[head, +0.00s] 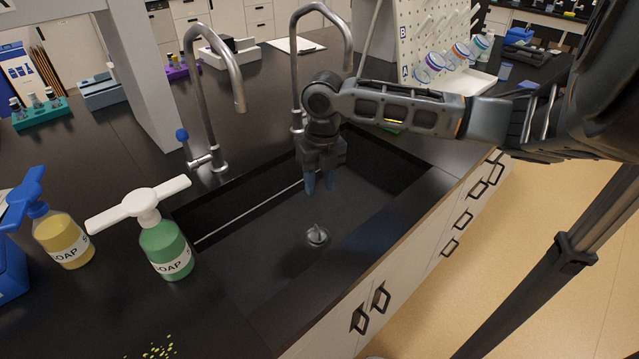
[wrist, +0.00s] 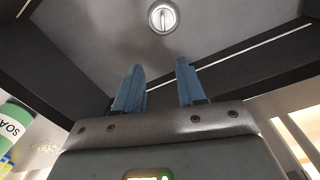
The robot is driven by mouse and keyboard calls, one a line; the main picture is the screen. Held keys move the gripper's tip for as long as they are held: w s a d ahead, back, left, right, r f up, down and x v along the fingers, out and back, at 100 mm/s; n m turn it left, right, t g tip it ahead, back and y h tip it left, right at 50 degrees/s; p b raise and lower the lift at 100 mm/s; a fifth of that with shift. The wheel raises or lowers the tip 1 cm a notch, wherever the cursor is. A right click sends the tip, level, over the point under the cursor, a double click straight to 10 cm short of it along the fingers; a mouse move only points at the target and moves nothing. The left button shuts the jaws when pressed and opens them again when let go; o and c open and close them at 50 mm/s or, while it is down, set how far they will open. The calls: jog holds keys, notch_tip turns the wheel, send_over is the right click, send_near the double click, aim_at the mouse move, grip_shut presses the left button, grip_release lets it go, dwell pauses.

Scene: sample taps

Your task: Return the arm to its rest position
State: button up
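My gripper (head: 319,183) hangs at the end of my arm over the black sink (head: 270,225), fingers pointing down. In the wrist view its two blue fingertips (wrist: 158,85) stand apart with nothing between them, so it is open and empty. The sink's round metal drain (head: 317,235) lies below and in front of the fingers; it also shows at the top of the wrist view (wrist: 163,17). My arm reaches in from the right side of the head view.
Two metal faucets, one at left (head: 222,75) and one behind my gripper (head: 296,70), rise at the sink's back edge. Green (head: 166,250) and yellow (head: 62,238) soap bottles stand left. A pegboard rack (head: 430,35) stands behind my arm. Open floor (head: 500,270) lies right.

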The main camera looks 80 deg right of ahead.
jog(key=shift+r, duration=1.25)
